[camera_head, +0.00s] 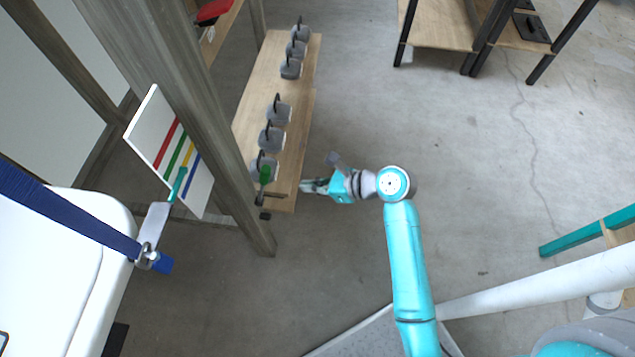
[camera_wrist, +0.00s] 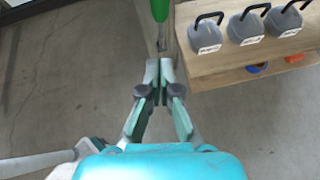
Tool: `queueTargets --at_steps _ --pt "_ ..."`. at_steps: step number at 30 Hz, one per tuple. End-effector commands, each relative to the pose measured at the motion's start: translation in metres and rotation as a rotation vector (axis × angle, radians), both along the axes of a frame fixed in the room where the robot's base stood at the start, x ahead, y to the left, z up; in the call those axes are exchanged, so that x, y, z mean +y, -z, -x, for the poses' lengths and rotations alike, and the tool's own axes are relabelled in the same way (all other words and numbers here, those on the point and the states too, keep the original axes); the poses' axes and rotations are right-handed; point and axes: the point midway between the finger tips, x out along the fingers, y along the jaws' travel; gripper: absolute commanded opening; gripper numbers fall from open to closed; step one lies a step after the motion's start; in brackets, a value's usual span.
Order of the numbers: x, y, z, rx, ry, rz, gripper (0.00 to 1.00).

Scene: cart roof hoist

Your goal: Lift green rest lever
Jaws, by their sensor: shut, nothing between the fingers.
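The green rest lever (camera_head: 265,174) is at the near end of the wooden bench, beside the wooden post. In the wrist view its green grip (camera_wrist: 160,9) is at the top edge, partly cut off, with a grey metal part below it. My gripper (camera_head: 304,186) is just right of the bench end in the head view, pointing left toward the lever. In the wrist view my gripper (camera_wrist: 159,70) has its fingertips together and empty, just below the lever's metal part. I cannot tell whether they touch it.
Several grey weights with black handles (camera_wrist: 247,27) stand on the bench (camera_head: 297,130). A wooden post (camera_head: 210,110) stands left of the bench. A board with coloured stripes (camera_head: 150,135) and a white body with a blue strap (camera_head: 65,215) are further left.

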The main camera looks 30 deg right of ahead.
Motion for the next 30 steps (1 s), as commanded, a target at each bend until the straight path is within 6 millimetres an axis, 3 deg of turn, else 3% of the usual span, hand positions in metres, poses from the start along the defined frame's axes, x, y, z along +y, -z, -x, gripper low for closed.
queueTargets --at_steps 8,15,30 --pt "0.033 0.027 -0.032 0.001 -0.005 0.002 0.00" --pt "0.052 0.019 -0.053 0.000 -0.003 0.001 0.00" --pt "0.058 0.016 -0.060 -0.001 -0.001 0.001 0.00"
